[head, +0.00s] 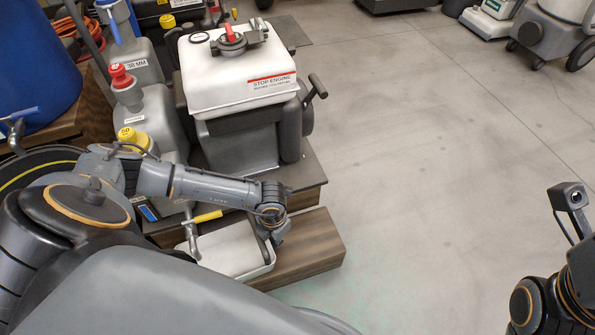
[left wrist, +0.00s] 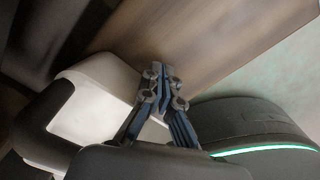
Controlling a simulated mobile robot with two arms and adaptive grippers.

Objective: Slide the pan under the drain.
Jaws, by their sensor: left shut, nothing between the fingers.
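The pan (head: 222,256) is a white shallow tray on a low wooden step, under my left forearm in the head view. It also shows in the left wrist view (left wrist: 92,108), left of the fingers. A drain valve with a yellow lever (head: 208,217) and a grey downward pipe (head: 191,238) stands at the pan's left part; the pipe's end is hard to make out. My left gripper (head: 268,256) points down at the pan's right end. In the left wrist view its fingers (left wrist: 165,88) are together and empty, close beside the pan; contact cannot be told.
The wooden step (head: 318,250) is bare right of the pan. A grey machine with a white top (head: 240,75) stands behind. Canisters with red and yellow caps (head: 133,138) and a blue drum (head: 35,70) crowd the left. The floor (head: 430,150) at right is clear.

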